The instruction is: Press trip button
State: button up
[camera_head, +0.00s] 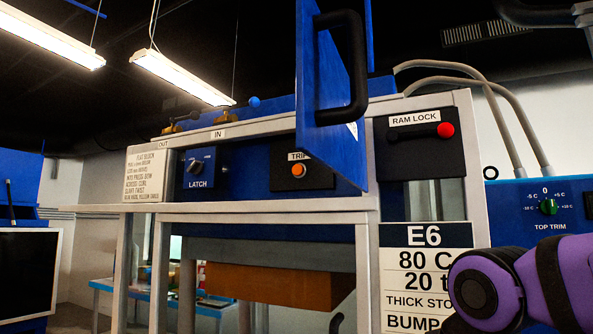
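The trip button (298,170) is a small orange round button on a black plate under a "TRIP" label. It sits on the blue front panel (242,171) of the press, near the picture's middle. An open blue door (332,75) with a black handle stands out just right of it and partly covers the label's right end. The button itself is in clear view. A purple and black part of my arm is at the lower right, well away from the button. My gripper's fingers do not show.
Left of the button is a LATCH knob (195,166). Right of the door is a RAM LOCK handle (445,130) with a red end. A TOP TRIM dial (548,206) is at far right. An E6 sign (425,235) hangs on the frame beside my arm.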

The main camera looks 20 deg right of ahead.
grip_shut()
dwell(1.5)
